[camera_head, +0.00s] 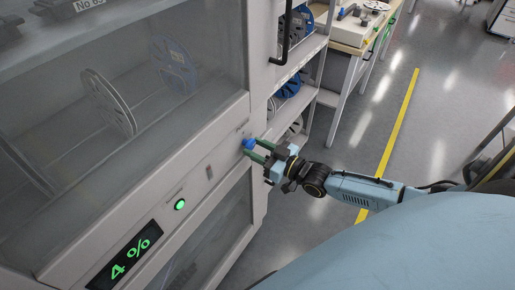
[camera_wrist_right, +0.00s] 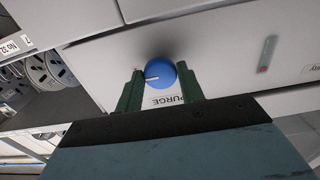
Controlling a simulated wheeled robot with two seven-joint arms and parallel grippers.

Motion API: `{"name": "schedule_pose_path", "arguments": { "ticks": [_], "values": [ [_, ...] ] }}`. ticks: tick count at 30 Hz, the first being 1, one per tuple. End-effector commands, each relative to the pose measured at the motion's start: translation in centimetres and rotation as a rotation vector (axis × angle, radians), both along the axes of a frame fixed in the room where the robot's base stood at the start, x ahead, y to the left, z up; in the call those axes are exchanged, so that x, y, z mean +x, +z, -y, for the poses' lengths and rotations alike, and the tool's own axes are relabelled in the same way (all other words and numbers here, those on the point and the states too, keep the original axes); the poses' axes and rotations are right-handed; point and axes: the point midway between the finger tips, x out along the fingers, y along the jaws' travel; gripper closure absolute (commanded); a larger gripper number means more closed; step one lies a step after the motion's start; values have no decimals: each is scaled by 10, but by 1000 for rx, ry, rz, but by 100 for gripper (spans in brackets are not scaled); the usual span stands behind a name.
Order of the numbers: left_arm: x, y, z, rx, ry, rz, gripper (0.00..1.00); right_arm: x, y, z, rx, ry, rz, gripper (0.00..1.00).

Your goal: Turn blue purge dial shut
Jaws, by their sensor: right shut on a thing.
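The blue purge dial (camera_head: 249,143) sits on the pale front panel of the cabinet (camera_head: 222,152), right of the lit display in the head view. In the right wrist view the dial (camera_wrist_right: 161,74) is round with a white pointer line toward the left, above a label reading PURGE (camera_wrist_right: 168,100). My right gripper (camera_head: 254,149) has its green fingers on either side of the dial, and it is shut on it. In the right wrist view the fingers (camera_wrist_right: 161,82) flank the dial. My left gripper is not in view.
A green display (camera_head: 124,256) reads 4 %, with a green lit button (camera_head: 180,204) beside it. Glass doors show reels (camera_head: 108,103) inside. A shelf with blue reels (camera_head: 290,84) and a table (camera_head: 352,32) stand behind.

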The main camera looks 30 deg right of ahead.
Motion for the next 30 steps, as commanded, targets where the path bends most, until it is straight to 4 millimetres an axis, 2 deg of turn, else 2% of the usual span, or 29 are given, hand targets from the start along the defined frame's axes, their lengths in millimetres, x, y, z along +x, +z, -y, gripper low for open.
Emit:
{"name": "schedule_pose_path", "arguments": {
  "ticks": [13,30],
  "values": [
    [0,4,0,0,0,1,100,0,0,0,-91,-1,38,85],
    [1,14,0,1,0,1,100,0,0,1,-556,-1,230,85]
  ]
}}
